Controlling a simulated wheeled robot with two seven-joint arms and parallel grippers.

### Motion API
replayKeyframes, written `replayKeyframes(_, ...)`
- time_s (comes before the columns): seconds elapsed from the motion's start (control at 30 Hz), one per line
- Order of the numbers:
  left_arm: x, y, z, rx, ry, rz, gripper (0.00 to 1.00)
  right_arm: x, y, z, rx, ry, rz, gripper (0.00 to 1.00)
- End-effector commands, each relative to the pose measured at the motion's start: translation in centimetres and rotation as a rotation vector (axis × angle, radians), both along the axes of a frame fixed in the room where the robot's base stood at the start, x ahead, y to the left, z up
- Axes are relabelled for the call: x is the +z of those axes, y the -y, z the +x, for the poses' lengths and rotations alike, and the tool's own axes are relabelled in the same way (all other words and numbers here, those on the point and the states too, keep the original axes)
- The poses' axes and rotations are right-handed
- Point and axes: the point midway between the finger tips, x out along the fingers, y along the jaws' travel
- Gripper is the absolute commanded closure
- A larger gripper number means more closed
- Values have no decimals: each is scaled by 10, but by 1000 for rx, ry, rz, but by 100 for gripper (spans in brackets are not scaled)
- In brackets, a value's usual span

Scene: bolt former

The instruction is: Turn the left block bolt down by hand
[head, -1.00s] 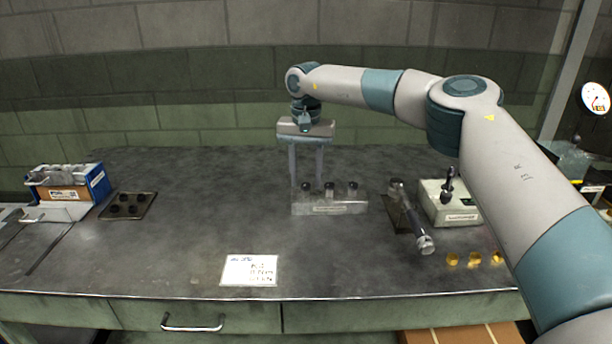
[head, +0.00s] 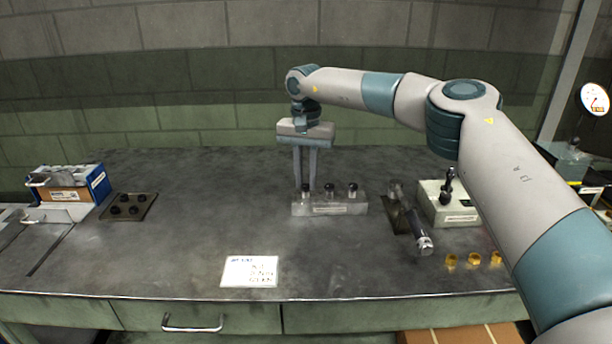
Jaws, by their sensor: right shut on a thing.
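The metal block (head: 330,208) stands on the bench with three dark-headed bolts in a row along its top. My right gripper (head: 306,186) points straight down over the block's left end. Its two fingers are shut on the left block bolt (head: 305,188), whose head shows between the fingertips. The middle bolt (head: 329,189) and the right bolt (head: 353,189) stand upright and free. The thread of the left bolt is hidden in the block. My left gripper is not in view.
A torque wrench (head: 419,235) lies right of the block, near a pale box (head: 447,204) with a black-handled tool. Brass nuts (head: 473,259) sit at the front right. A written card (head: 250,271) lies in front. A dark tray (head: 128,206) and blue box (head: 68,184) stand left.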

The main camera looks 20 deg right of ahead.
Motion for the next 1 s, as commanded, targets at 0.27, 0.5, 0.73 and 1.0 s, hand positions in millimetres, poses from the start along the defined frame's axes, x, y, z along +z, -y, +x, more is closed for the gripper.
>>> replayKeyframes(0.27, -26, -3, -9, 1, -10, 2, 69, 2, 0, 0, -190, -2, 0, 100)
replayKeyframes(0.5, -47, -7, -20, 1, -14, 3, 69, 2, 0, 0, -413, -1, 2, 100)
replayKeyframes(0.73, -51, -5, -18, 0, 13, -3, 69, 1, 1, 0, -632, -1, 1, 100)
replayKeyframes(1.0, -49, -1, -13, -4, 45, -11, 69, 1, 1, 0, -889, 0, 1, 100)
